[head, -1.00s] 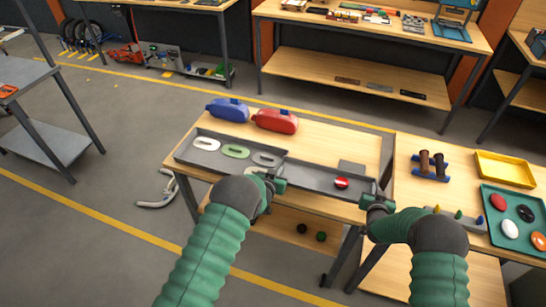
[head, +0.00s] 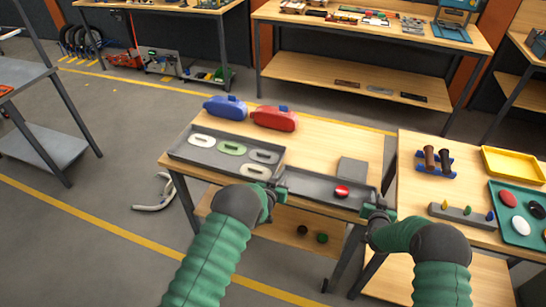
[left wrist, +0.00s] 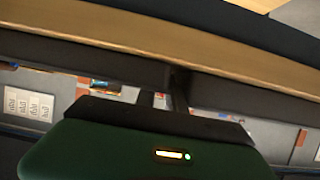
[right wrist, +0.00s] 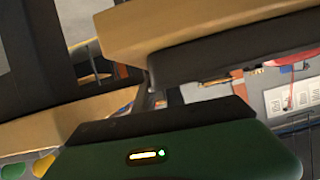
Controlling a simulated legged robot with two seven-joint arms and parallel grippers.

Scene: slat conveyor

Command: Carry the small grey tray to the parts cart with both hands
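The small grey tray (head: 310,187) is at the front edge of the wooden bench, with a red-and-white oval part (head: 342,191) lying in it. My left gripper (head: 274,190) is at the tray's left end, and my right gripper (head: 377,208) is at its right end. Both appear shut on the tray's end walls. In the left wrist view my left fingers (left wrist: 163,98) are close together against a dark edge. A grey two-shelf cart (head: 45,148), apparently the parts cart, stands at the far left, apart from the bench.
A larger grey tray (head: 180,155) with several oval parts adjoins on the left. A blue bottle (head: 225,107), a red bottle (head: 274,118) and a grey plate (head: 352,168) are on the bench. A white curved piece (head: 153,205) lies on otherwise clear floor between bench and cart.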

